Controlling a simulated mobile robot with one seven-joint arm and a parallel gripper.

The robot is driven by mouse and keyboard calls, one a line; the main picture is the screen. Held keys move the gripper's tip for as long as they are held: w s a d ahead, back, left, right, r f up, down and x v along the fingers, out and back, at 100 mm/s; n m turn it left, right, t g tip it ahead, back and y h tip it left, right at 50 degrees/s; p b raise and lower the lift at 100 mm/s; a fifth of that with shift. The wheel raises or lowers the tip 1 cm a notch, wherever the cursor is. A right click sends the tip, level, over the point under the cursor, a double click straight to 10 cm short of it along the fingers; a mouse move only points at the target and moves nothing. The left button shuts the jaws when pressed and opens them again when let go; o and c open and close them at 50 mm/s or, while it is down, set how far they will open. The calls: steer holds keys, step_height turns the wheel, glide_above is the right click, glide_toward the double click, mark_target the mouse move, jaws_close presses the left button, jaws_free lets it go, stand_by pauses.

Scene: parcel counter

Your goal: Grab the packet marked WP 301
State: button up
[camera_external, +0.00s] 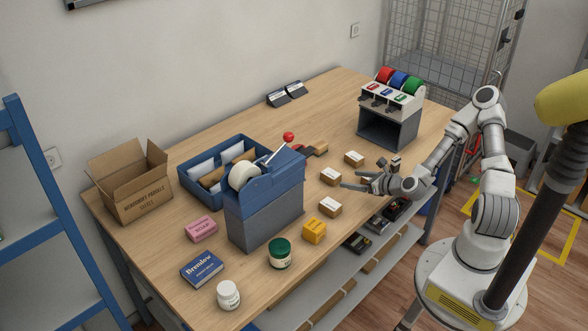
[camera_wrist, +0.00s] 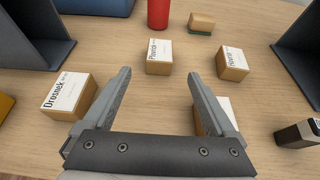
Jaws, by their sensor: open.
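Several small brown packets with white labels lie on the table near my gripper (camera_external: 364,175) (camera_wrist: 159,76). In the wrist view, one packet (camera_wrist: 159,57) is straight ahead of the open, empty fingers, apart from them. A packet marked "Drosnek" (camera_wrist: 68,97) lies left of the left finger. Another packet (camera_wrist: 233,63) is ahead to the right. A fourth packet (camera_wrist: 227,112) is partly hidden behind the right finger. The external view shows the packet ahead (camera_external: 330,177), the left one (camera_external: 330,207) and the right one (camera_external: 353,158). The mark WP 301 cannot be read on any.
A tape dispenser (camera_external: 262,205) stands left of the packets, with a yellow box (camera_external: 314,231) in front. A dispenser stand (camera_external: 389,125) is behind. A small dark box (camera_wrist: 298,133) is at right.

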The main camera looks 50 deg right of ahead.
mark_target(336, 176)
steer(key=shift+b+x, duration=1.25)
steer(key=shift+b, duration=0.95)
steer(key=shift+x, duration=3.8)
steer(key=shift+a+r, duration=0.1)
steer(key=shift+c, duration=0.3)
jaws_close()
